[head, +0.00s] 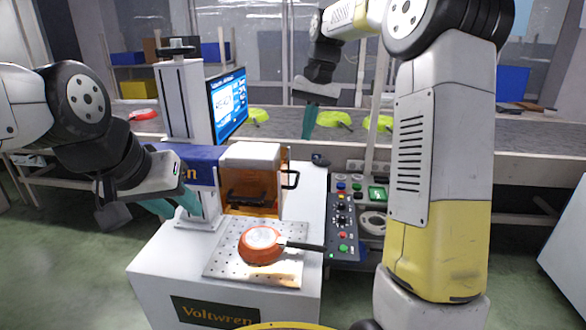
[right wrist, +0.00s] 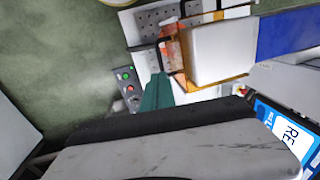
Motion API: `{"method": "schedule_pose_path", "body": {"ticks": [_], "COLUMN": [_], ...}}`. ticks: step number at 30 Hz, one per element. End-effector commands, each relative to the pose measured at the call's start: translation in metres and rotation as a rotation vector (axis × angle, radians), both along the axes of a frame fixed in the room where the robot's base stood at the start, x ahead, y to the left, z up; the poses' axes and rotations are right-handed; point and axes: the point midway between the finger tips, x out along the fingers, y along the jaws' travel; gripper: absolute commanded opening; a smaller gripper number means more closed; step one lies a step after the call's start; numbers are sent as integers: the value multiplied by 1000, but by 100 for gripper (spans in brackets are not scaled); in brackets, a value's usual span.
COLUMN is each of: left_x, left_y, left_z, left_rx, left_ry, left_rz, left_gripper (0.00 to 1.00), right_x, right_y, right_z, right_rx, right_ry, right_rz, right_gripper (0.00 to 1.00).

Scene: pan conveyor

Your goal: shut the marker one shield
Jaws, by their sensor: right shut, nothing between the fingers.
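The marker (head: 250,153) has a white head and a see-through orange shield (head: 252,197) with a black handle (head: 291,180) at its right. The shield sits around the head, and the orange pan (head: 262,250) lies uncovered in front on the perforated plate (head: 225,262). In the right wrist view the orange shield edge (right wrist: 214,17) shows beside the white head. My right gripper (head: 309,120) is shut and empty, above and right of the marker; its teal fingers (right wrist: 157,93) also show in the wrist view. My left gripper (head: 174,207) is left of the marker, its fingers apart and partly hidden.
A control panel (head: 343,225) with buttons stands right of the plate. A monitor (head: 228,104) and a column (head: 184,100) rise behind the marker. A conveyor (head: 275,122) with green pans crosses the back. Free air lies between the right gripper and the shield handle.

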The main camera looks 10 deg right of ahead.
Motion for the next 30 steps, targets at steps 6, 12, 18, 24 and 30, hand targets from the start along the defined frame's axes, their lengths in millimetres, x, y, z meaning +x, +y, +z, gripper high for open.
{"method": "schedule_pose_path", "body": {"ticks": [6,12,18,24,30], "left_x": [0,0,0,0,0], "left_y": [0,0,0,0,0], "left_z": [0,0,0,0,0], "left_rx": [0,0,0,0,0], "left_ry": [0,0,0,0,0], "left_rz": [0,0,0,0,0], "left_gripper": [36,36,36,36,36], "right_x": [1,3,4,4,4], "right_y": [8,16,20,21,21], "right_z": [-47,-86,-110,-117,-116], "right_rx": [-1,0,0,1,1], "right_ry": [5,3,1,-1,-1], "right_rz": [2,2,1,1,1], "right_gripper": [0,0,0,0,0]}}
